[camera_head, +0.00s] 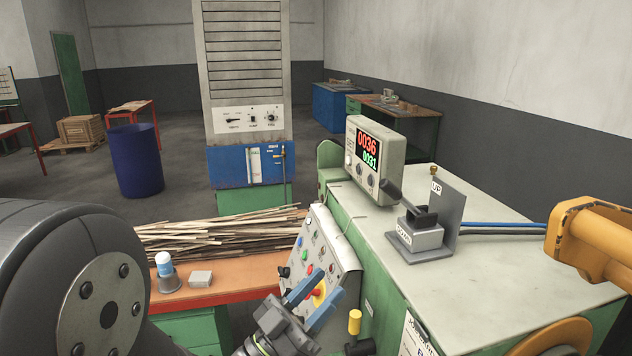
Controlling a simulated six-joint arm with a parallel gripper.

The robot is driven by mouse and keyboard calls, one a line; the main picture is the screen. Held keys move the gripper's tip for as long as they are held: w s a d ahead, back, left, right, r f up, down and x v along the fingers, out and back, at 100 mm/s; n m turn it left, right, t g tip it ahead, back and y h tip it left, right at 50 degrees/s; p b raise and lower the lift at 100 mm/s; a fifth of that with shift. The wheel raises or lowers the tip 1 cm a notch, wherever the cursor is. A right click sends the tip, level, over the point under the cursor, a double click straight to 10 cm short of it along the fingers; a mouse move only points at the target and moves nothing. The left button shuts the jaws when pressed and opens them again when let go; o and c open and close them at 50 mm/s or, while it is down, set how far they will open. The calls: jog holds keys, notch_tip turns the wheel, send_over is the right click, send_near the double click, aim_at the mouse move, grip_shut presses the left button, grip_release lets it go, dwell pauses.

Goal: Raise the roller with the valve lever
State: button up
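The valve lever (391,191) is a black-ended handle on a small grey valve block (418,236), on top of the green machine cabinet. It leans up and to the left. An upright grey plate (452,208) behind the block carries an "UP" label, and a label on the block's front appears to read "DOWN". My gripper (328,284) is at the lower middle, in front of the button panel. Its two blue fingers are apart with nothing between them. It is below and left of the lever, well apart from it. I cannot tell for certain which part is the roller.
A display box (377,160) showing 0036 and 0031 stands just left of the lever. A sloped button panel (318,262) with a red-and-yellow stop button is behind my gripper. A yellow-knobbed lever (355,321) stands right of it. An orange machine arm (590,240) is at right.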

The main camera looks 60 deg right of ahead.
jog(key=w+d+r+m+g+y, duration=0.2)
jog(key=d+r+m+g+y, duration=0.2)
jog(key=r+m+g+y, duration=0.3)
jog(key=t+y, duration=0.3)
jog(key=y, duration=0.2)
send_near(404, 200)
jog(key=x, duration=0.3)
jog(key=r+x, duration=0.1)
jog(key=x, duration=0.2)
jog(key=r+x, duration=0.1)
jog(key=x, duration=0.2)
jog(key=shift+s+d, duration=0.15)
jog(key=shift+d, duration=0.15)
grip_shut()
